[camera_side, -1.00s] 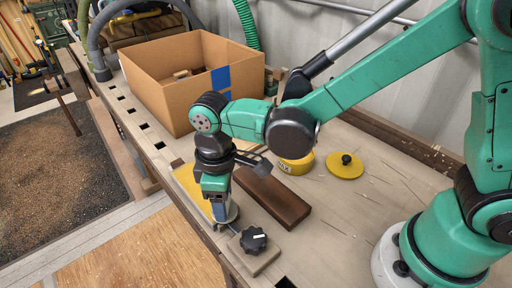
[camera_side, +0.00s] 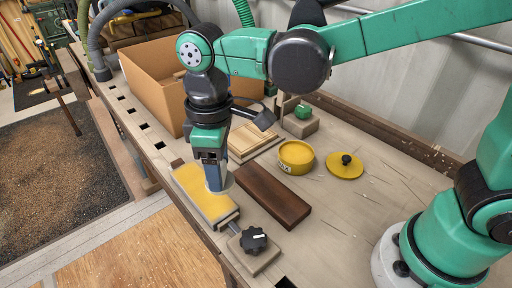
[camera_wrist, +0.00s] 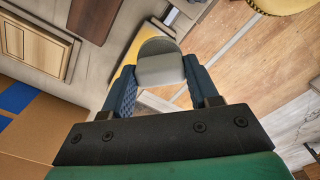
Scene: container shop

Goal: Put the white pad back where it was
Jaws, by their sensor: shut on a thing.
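The white pad (camera_wrist: 160,65) is a pale, rounded piece held between the fingers of my gripper (camera_wrist: 158,92) in the wrist view. In the side view my gripper (camera_side: 212,168) points down over the yellow-topped block (camera_side: 200,198), and the pad (camera_side: 217,180) shows pale at its fingertips, partly hidden by the fingers. I cannot tell whether the pad touches the yellow top or hangs just above it.
A dark brown board (camera_side: 272,195) lies right of the yellow-topped block. A black knob (camera_side: 254,240) stands at its front end. Behind are a framed wooden panel (camera_side: 250,140), an open yellow tin (camera_side: 296,157), its lid (camera_side: 345,165) and a cardboard box (camera_side: 150,88).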

